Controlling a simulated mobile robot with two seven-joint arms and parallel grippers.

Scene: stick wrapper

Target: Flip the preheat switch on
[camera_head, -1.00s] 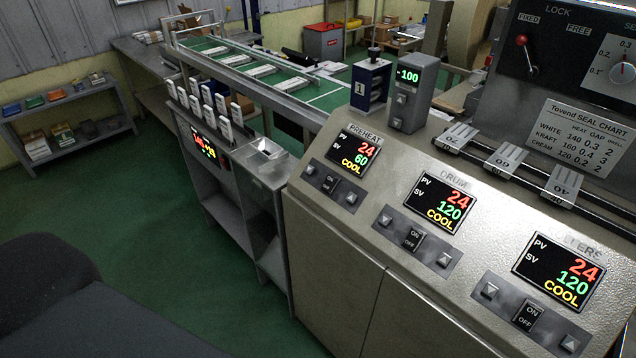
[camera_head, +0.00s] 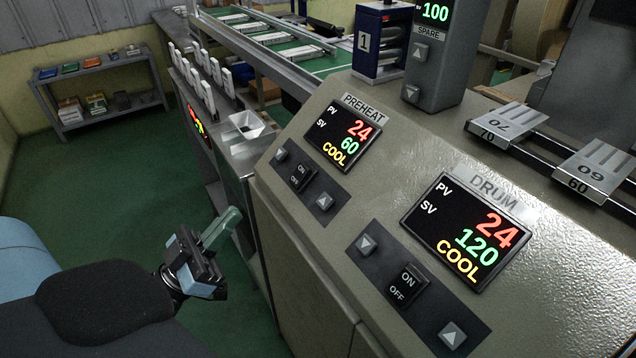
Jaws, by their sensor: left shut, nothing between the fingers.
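The preheat switch (camera_head: 301,177) is a small black ON/OFF rocker on a grey strip, between two arrow buttons, on the sloping panel. Above it the preheat display (camera_head: 343,136) reads 24, 60 and COOL, under a PREHEAT label (camera_head: 366,107). My left gripper (camera_head: 226,222) is at lower centre-left, left of the machine and lower in the picture than the switch, clearly apart from it. Its fingers are shut together with nothing between them. My right gripper is not in view.
The drum display (camera_head: 466,231) and drum ON/OFF switch (camera_head: 406,287) lie right of the preheat set. A grey SPARE unit (camera_head: 433,60) and a blue unit marked 1 (camera_head: 378,42) stand behind the panel. A shelf (camera_head: 100,90) is at far left. Green floor is open left of the machine.

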